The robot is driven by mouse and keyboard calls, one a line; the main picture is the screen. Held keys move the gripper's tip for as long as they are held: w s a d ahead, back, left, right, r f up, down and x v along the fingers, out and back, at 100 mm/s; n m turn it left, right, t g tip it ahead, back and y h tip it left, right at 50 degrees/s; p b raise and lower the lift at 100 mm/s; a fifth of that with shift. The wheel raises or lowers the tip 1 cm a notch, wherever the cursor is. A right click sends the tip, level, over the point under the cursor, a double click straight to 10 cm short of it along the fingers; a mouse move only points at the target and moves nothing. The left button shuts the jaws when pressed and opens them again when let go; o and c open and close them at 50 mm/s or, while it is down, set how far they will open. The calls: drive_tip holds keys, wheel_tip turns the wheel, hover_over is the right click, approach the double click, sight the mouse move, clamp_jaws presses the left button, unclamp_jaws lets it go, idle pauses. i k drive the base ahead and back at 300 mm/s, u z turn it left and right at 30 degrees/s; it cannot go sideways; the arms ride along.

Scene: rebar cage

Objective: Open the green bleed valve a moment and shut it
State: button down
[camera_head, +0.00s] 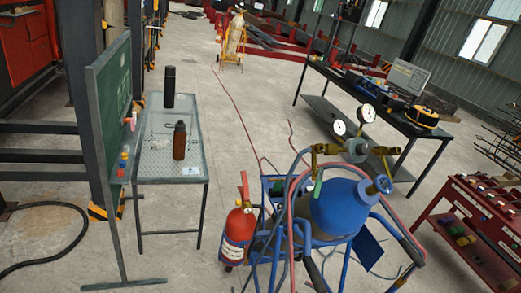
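A blue gas cylinder (338,207) leans in a blue-framed cart at the lower middle right. A brass regulator with two round white gauges, a nearer gauge (339,128) and a farther gauge (367,113), sits above the cylinder's top. A small green part (318,184) hangs below the left end of the brass fitting; it looks like the green valve, but is too small to tell whether it is open or shut. A blue handwheel (383,184) sits at the cylinder's right end. My gripper is not in view.
A red fire extinguisher (237,236) stands left of the cart. Red and blue hoses loop around the cylinder. A mesh table (160,160) with two bottles and a green board (111,110) stand left. A black bench (345,95) and red rack (470,230) stand right. Floor between is mostly clear.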

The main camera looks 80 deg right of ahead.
sight(318, 181)
drive_tip(key=u, duration=0.15)
drive_tip(key=k, duration=0.95)
drive_tip(key=z, duration=1.15)
drive_tip(key=i, duration=1)
drive_tip(key=u, duration=0.1)
